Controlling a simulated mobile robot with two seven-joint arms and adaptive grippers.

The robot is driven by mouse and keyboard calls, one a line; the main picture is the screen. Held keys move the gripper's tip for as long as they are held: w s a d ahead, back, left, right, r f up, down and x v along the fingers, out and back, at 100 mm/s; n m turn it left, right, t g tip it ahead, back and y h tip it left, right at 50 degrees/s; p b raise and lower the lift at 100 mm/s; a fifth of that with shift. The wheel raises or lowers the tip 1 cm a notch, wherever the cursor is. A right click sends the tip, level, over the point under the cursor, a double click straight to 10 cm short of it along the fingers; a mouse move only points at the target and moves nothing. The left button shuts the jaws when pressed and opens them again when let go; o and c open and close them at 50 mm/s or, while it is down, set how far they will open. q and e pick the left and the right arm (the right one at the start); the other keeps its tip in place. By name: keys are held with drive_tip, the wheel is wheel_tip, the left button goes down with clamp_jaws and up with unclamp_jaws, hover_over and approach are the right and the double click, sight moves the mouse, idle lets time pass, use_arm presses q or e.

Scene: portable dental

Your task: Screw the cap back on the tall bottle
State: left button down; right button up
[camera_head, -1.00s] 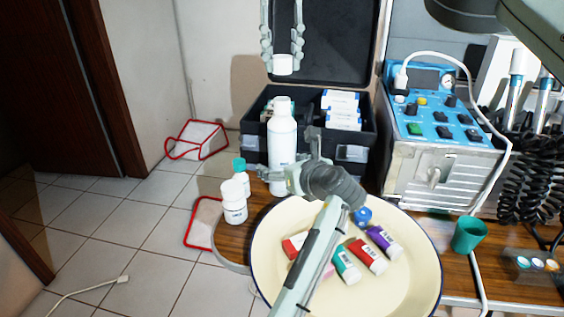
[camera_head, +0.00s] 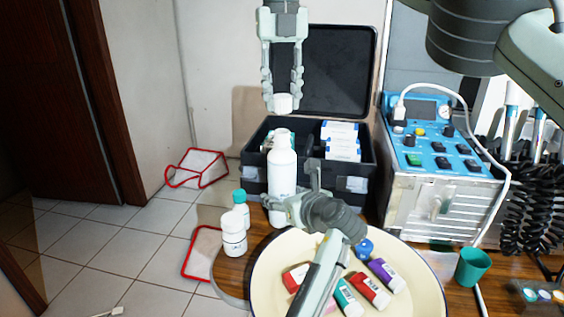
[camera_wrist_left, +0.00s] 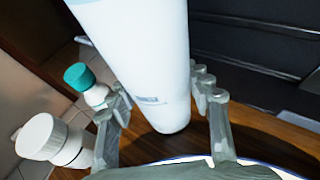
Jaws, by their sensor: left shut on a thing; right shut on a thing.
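The tall bottle (camera_head: 283,172) is white and stands upright at the table's back edge, in front of the black case. My left gripper (camera_head: 285,208) is shut around its lower body; the left wrist view also shows the bottle (camera_wrist_left: 140,60) between the fingers (camera_wrist_left: 165,110). My right gripper (camera_head: 283,94) points down from above and is shut on a white cap (camera_head: 283,104). The cap hangs above the bottle's open neck, roughly in line with it in the head view, with a small gap between them. How well they line up in depth I cannot tell.
A white-capped bottle (camera_head: 233,240) and a teal-capped bottle (camera_head: 241,205) stand left of the tall bottle. A cream tray (camera_head: 425,275) with several coloured tubes lies under my left arm. The open black case (camera_head: 258,172) is behind. A green cup (camera_head: 473,268) stands right.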

sight(282, 113)
drive_tip(key=shift+f, duration=1.9)
drive_tip(key=shift+f, duration=0.85)
drive_tip(key=shift+f, duration=0.6)
drive_tip(key=m, duration=2.7)
drive_tip(key=shift+d, duration=0.1)
